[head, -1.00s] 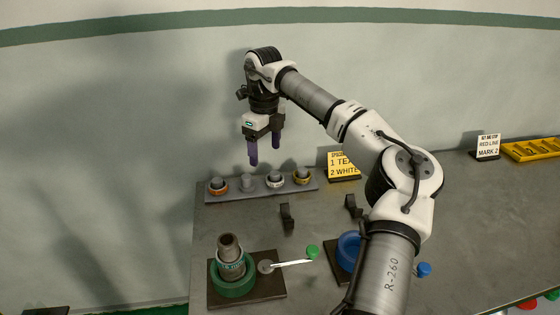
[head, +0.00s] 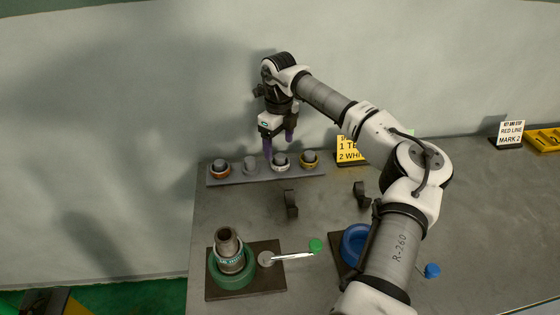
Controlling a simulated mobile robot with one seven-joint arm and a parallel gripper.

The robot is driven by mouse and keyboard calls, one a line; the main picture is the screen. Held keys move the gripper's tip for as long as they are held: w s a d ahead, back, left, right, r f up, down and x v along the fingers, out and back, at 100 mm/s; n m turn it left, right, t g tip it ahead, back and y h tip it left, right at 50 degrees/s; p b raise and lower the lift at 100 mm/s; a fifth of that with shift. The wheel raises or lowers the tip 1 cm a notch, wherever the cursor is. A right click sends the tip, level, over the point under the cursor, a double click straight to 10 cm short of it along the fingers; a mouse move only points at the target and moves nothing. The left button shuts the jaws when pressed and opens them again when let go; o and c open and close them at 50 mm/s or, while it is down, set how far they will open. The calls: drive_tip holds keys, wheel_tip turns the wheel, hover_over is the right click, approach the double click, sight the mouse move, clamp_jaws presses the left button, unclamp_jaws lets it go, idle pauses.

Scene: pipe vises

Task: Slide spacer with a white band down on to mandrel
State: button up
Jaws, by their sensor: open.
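The spacer with a white band (head: 281,167) sits on a peg of the grey rack (head: 213,181) at the back of the bench. My gripper (head: 278,147) is open, its purple fingers pointing down just above and around the top of that spacer's peg. Contact cannot be told. The dark upright mandrel (head: 228,237) stands in a green vise (head: 232,280) at the front left. A spacer with a teal band (head: 231,265) is around the mandrel low down.
An orange-banded spacer (head: 220,171) and a yellow-banded one (head: 310,162) flank a bare peg (head: 250,163) and the white one. A yellow sign (head: 350,150) and a blue vise (head: 354,243) are partly behind my arm. Black brackets (head: 290,203) stand mid-bench.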

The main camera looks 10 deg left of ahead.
sight(280, 156)
drive_tip(key=shift+d+f+p, duration=0.1)
drive_tip(key=shift+f+p, duration=0.8)
drive_tip(key=shift+f, duration=1.75)
drive_tip(key=shift+c, duration=0.2)
drive_tip(key=c, duration=1)
